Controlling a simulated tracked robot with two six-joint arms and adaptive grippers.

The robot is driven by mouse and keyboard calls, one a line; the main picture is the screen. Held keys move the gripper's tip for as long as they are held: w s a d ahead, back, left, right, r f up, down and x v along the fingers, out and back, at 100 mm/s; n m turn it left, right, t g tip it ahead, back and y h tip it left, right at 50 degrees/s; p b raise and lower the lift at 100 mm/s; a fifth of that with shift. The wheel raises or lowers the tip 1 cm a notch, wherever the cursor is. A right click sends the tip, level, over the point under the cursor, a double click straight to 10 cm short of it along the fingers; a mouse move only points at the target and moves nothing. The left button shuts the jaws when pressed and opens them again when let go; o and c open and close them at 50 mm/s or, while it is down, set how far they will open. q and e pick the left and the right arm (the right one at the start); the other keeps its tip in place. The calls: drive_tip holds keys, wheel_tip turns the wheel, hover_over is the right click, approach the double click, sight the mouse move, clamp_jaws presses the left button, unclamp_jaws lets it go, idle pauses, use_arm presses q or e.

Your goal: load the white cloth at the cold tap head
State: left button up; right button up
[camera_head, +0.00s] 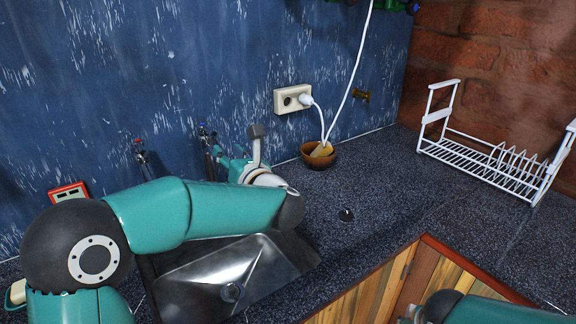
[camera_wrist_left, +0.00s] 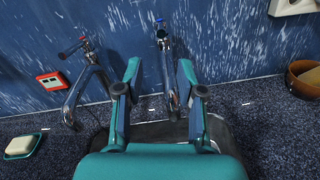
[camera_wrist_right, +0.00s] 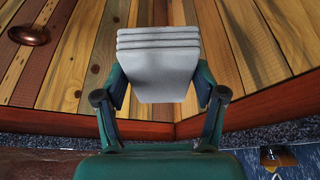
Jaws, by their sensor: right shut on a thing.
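The cold tap (camera_wrist_left: 168,75) has a blue-marked head (camera_wrist_left: 159,21) and stands by the blue wall, in the middle of the left wrist view; its head also shows in the head view (camera_head: 203,131). My left gripper (camera_wrist_left: 159,70) is open and empty, its fingers on either side of the tap's body in that view. I cannot tell how near they are in depth. The white cloth (camera_wrist_right: 158,72), a folded stack, is between the fingers of my right gripper (camera_wrist_right: 158,88), which is shut on it. In the head view the right gripper is mostly cut off at the bottom edge.
A red-marked tap (camera_wrist_left: 88,75) stands left of the cold one. The steel sink (camera_head: 230,275) lies below my left arm. A brown bowl (camera_head: 318,162), a white socket (camera_head: 292,98) with a plugged cable and a white dish rack (camera_head: 490,165) are to the right. The counter between is mostly clear.

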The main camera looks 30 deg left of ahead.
sight(212, 133)
drive_tip(key=shift+w, duration=0.3)
drive_tip(key=shift+w+r, duration=0.1)
use_arm(q)
drive_tip(key=shift+n, duration=0.3)
drive_tip(key=p+x, duration=0.1)
drive_tip(key=x, duration=0.4)
drive_tip(key=p+x, duration=0.2)
drive_tip(key=x, duration=0.4)
drive_tip(key=shift+w+a+r+p, duration=0.1)
drive_tip(key=shift+w+r+p, duration=0.1)
drive_tip(key=shift+r+p, duration=0.1)
use_arm(e)
wheel_tip(212, 133, up, 3)
drive_tip(key=shift+r, duration=0.2)
use_arm(q)
drive_tip(key=shift+w+a+f, duration=0.15)
drive_tip(key=shift+w+a, duration=0.1)
drive_tip(key=shift+a, duration=0.2)
clamp_jaws()
